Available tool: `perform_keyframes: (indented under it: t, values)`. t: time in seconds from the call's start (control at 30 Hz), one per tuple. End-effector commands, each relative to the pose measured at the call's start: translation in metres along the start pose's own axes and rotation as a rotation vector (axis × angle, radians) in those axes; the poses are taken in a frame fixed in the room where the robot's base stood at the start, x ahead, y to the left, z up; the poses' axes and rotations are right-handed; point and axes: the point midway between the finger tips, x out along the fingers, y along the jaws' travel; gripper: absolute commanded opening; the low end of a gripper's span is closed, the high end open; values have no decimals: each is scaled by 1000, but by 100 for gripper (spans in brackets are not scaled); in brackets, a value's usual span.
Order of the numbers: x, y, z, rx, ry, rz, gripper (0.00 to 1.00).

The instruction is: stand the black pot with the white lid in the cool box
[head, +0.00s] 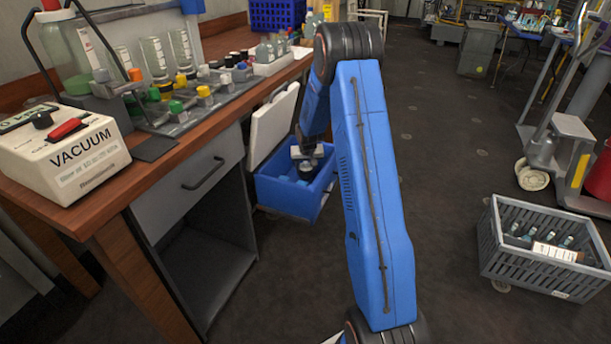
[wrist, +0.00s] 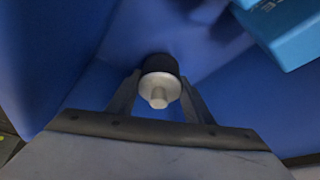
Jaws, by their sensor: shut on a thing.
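The black pot with the white lid (wrist: 160,85) is between my gripper's fingers in the wrist view, its white lid and knob facing the camera. My gripper (wrist: 158,100) is shut on it. The cool box (head: 288,196) is blue, with its white lid (head: 272,124) swung open, and stands on the floor beside the bench. In the head view my gripper (head: 307,165) reaches down inside the cool box. Blue inner walls surround the pot in the wrist view. I cannot tell whether the pot touches the box floor.
A lighter blue block (wrist: 285,30) lies in the cool box near the pot. The wooden bench (head: 120,205) with bottles and a vacuum unit (head: 65,150) runs along the left. A grey crate (head: 535,262) of bottles stands at right. The floor between is clear.

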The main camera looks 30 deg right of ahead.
Motion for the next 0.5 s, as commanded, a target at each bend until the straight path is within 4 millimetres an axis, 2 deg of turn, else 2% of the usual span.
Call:
perform_keyframes:
  t: [0.23,0.5]
  values:
    - [28,0,13,0,-3,0,23]
    - [30,0,13,-1,-2,0,23]
